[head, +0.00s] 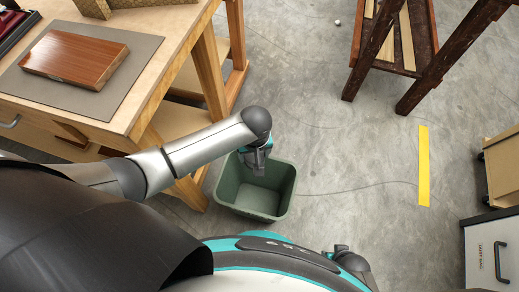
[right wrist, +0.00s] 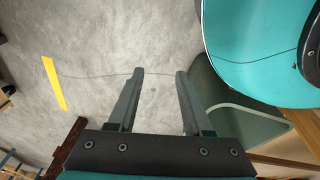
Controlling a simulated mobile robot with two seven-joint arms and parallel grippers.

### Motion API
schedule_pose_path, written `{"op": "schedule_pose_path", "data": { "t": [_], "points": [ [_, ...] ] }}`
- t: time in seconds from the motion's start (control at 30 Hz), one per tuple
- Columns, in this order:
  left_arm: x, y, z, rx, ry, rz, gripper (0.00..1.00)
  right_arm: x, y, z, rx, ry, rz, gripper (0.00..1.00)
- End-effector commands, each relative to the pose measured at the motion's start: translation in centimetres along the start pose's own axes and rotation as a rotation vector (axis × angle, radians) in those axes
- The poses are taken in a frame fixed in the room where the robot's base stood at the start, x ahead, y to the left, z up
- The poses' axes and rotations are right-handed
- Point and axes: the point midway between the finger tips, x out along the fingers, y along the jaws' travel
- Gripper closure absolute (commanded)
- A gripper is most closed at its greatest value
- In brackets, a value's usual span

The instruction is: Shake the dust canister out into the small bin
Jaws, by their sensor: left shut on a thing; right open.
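The small bin (head: 284,196) is a green, open-topped tub on the concrete floor beside the wooden bench. Its inside looks empty where it shows. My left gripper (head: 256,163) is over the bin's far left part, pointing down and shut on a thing. That thing is mostly hidden by the gripper and wrist; no dust canister shows clearly elsewhere, so I take it to be the canister. Its tilt cannot be told. My right gripper (right wrist: 159,76) is open and empty over bare floor in the right wrist view, where the bin (right wrist: 240,115) shows at the right.
The wooden bench (head: 170,30) stands at the left with a grey mat (head: 130,95) and a brown wooden block (head: 75,57). A dark wooden rack (head: 405,75) stands at the back right. A white cabinet (head: 490,250) is at the right. Floor with a yellow strip (head: 424,165) is free between.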

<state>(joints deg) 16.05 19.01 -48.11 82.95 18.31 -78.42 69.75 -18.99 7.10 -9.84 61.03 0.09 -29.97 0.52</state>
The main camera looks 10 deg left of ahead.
Motion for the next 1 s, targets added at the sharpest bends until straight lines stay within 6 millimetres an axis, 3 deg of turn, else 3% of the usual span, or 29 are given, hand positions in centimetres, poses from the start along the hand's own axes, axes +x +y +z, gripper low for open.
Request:
{"op": "schedule_pose_path", "data": {
  "t": [0.03, 0.1, 0.43, 1.0],
  "points": [
    [1.3, 0.1, 0.6, -0.009, -0.003, -0.001, 0.92, 0.6, 0.1, -0.1, 0.001, 0.002, 0.002, 0.5],
    [2.1, 0.1, 0.9, -0.018, -0.001, -0.002, 0.92, 0.7, 0.1, -0.4, 0.001, 0.005, 0.003, 0.5],
    [3.2, 0.1, 1.1, -0.024, 0.002, -0.001, 0.92, 0.1, -0.5, -2.1, 0.004, 0.012, -0.005, 0.5],
    [5.9, 0.1, 1.4, -0.023, 0.001, -0.002, 0.92, -4.5, -2.1, -6.8, 0.015, 0.031, -0.029, 0.5]
  ]
}}
